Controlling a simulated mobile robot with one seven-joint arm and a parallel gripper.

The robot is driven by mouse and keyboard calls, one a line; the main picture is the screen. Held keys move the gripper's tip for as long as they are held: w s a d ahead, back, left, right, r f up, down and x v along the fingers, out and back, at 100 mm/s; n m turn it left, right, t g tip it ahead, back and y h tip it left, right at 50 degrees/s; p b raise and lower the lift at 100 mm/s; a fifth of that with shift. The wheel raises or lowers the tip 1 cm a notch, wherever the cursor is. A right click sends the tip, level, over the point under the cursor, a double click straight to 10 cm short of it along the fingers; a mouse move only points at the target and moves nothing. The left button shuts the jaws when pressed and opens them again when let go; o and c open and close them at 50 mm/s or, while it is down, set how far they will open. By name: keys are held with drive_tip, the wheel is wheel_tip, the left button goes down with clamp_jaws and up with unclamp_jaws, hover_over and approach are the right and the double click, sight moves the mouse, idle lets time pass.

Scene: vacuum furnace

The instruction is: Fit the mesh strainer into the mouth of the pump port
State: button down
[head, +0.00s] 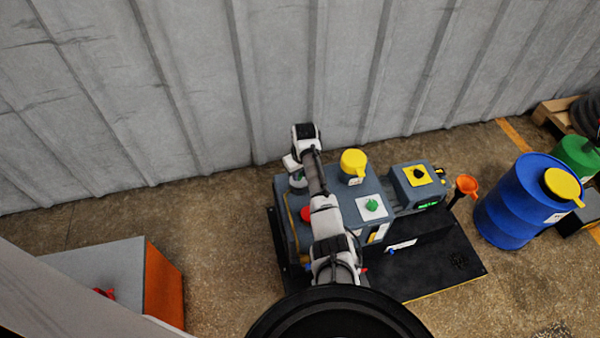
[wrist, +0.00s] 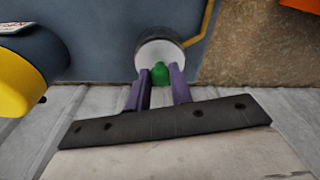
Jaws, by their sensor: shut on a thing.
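My gripper (wrist: 160,84) is shut on a green knob (wrist: 160,70), which I take to be the handle of the mesh strainer. Below the knob in the wrist view is a pale round face with a dark rim (wrist: 153,51), at the blue-grey machine top. I cannot tell whether this face is the strainer or the pump port's mouth, or whether the two touch. In the head view my gripper (head: 297,180) is over the left back corner of the machine (head: 335,197), and my arm hides much of what is below it.
A yellow cap (head: 353,162) stands on the machine right of my gripper. A red knob (head: 307,213) and a green knob on a white plate (head: 372,206) are nearer. The grey wall (head: 290,80) is close behind. A blue drum (head: 523,200) stands right.

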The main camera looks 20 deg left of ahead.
drive_tip(key=shift+f, duration=0.25)
idle(0.3)
drive_tip(key=c, duration=1.2)
unclamp_jaws()
drive_tip(key=shift+o, duration=0.2)
drive_tip(key=shift+r, duration=0.1)
wheel_tip(320, 180, up, 14)
drive_tip(key=s+d, duration=0.1)
drive_tip(key=shift+d+f, duration=0.15)
drive_tip(key=shift+f, duration=0.1)
